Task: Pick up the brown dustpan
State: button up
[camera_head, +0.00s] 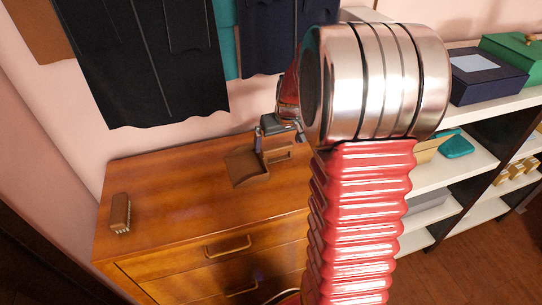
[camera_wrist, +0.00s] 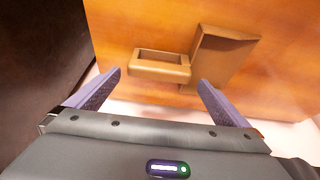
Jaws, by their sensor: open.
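The brown dustpan (camera_head: 247,167) lies on top of the wooden dresser, near its back edge. Its pan (camera_wrist: 222,58) and its looped handle (camera_wrist: 160,66) show in the wrist view. My gripper (camera_head: 268,136) is at the handle side of the dustpan, close to it. In the wrist view my gripper (camera_wrist: 160,93) is open, with its two fingers spread to either side of the handle's near edge. The handle appears just beyond the fingertips, and nothing is held. I cannot tell the exact height of the fingers above the dresser top.
The wooden dresser (camera_head: 175,205) has a brown brush (camera_head: 120,213) at its left end. Dark gowns (camera_head: 150,60) hang on the wall behind. White shelves (camera_head: 480,165) with boxes stand at the right. The dresser top between brush and dustpan is clear.

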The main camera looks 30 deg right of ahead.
aim_at(278, 146)
jog(key=shift+x, duration=2.15)
jog(key=shift+s, duration=0.1)
jog(key=shift+c, duration=0.5)
jog(key=c, duration=0.8)
notch_tip(278, 146, up, 10)
jog(key=shift+r, duration=0.1)
